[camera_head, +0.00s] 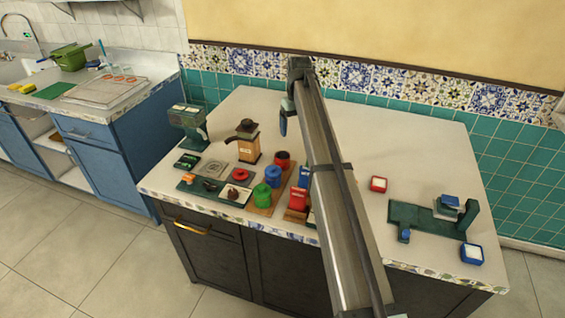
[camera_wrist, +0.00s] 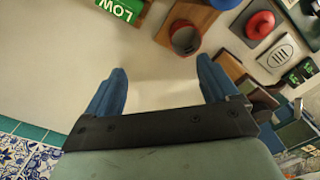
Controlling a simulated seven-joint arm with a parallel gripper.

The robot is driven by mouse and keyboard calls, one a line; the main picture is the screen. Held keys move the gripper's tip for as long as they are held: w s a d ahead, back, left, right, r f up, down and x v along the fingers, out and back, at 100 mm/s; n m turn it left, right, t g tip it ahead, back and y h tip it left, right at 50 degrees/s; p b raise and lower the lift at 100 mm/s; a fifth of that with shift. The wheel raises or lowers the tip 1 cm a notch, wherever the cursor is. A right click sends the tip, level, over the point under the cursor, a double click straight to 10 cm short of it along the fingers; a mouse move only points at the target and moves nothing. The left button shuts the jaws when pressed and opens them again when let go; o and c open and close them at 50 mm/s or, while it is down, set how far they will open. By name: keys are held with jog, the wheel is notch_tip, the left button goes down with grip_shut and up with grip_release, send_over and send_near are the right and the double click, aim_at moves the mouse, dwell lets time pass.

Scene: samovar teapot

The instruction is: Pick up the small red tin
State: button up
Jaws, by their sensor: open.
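The small red tin (camera_head: 283,158) is a short red cylinder at the far end of a wooden board, behind a blue tin (camera_head: 273,176) and a larger green tin (camera_head: 262,194). In the wrist view the red tin (camera_wrist: 186,38) shows from above near the top centre, with a dark round inside. My gripper (camera_wrist: 161,84) has two blue fingers spread wide with bare counter between them. The red tin lies beyond the fingertips, outside the jaws. In the head view my gripper (camera_head: 283,122) hangs above the counter, beyond the red tin, partly hidden by my arm.
A green block marked LOW (camera_wrist: 122,8) stands beside the wooden board. A red block (camera_head: 298,199) and a coffee grinder (camera_head: 247,143) stand near the tins. A red square dish (camera_head: 378,184) and a dark green stand (camera_head: 425,220) are to the right.

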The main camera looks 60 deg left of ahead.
send_over(283, 158)
jog(key=s+d, duration=0.1)
jog(key=d, duration=0.1)
jog(key=shift+n, duration=0.3)
jog(key=f, duration=1.3)
jog(key=shift+s+d+f, duration=0.15)
jog(key=shift+d+f, duration=0.1)
jog(key=shift+d, duration=0.05)
jog(key=shift+c, duration=0.2)
jog(key=c, duration=1)
jog(key=shift+r, duration=0.15)
